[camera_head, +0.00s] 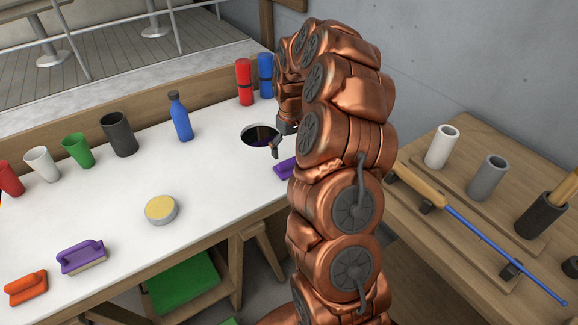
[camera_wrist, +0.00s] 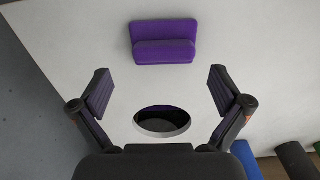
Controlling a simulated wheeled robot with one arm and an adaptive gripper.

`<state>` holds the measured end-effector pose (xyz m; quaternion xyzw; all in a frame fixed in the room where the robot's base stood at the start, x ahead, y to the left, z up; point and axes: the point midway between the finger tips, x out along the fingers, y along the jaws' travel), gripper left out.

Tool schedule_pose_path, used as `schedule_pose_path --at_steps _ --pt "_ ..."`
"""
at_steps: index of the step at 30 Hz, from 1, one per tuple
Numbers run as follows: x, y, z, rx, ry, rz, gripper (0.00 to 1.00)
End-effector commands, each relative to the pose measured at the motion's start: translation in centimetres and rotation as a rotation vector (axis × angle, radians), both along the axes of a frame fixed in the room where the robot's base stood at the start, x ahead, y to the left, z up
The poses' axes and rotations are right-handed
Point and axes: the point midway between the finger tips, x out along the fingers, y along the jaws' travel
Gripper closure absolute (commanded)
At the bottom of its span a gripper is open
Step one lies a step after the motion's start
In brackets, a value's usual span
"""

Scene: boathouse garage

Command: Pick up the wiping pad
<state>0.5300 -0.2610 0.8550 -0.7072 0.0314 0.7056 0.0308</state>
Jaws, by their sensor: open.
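A purple pad with a raised ridge along it (camera_wrist: 165,42) lies on the white tabletop, ahead of my gripper in the wrist view. I take it to be the wiping pad. In the head view a purple piece (camera_head: 284,169) shows beside my arm, which hides the rest of it. My gripper (camera_head: 276,148) is above the table near a dark round opening. In the wrist view my gripper (camera_wrist: 160,82) has its fingers spread wide with nothing between them. The pad is beyond the fingertips and apart from them.
The round opening (camera_wrist: 162,121) has purple and dark inside. Behind stand a blue bottle (camera_head: 180,118), a red cylinder (camera_head: 245,83) and a blue cylinder (camera_head: 265,76). A purple-handled brush (camera_head: 80,257), an orange one (camera_head: 26,287) and a round yellow-topped tin (camera_head: 160,209) are left. Several cups line the back.

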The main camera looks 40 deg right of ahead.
Motion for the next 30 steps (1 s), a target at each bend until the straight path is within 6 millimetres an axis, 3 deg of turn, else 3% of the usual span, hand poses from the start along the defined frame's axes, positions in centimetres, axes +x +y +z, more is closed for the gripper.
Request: schedule_pose_path --at_steps 13,21,30 --pt "0.0 0.5 -4.7 0.003 0.006 0.0 0.0" --pt "0.1 0.5 -5.2 0.001 0.001 0.001 0.0" --pt "0.1 0.5 -5.2 0.001 0.002 0.001 0.3"
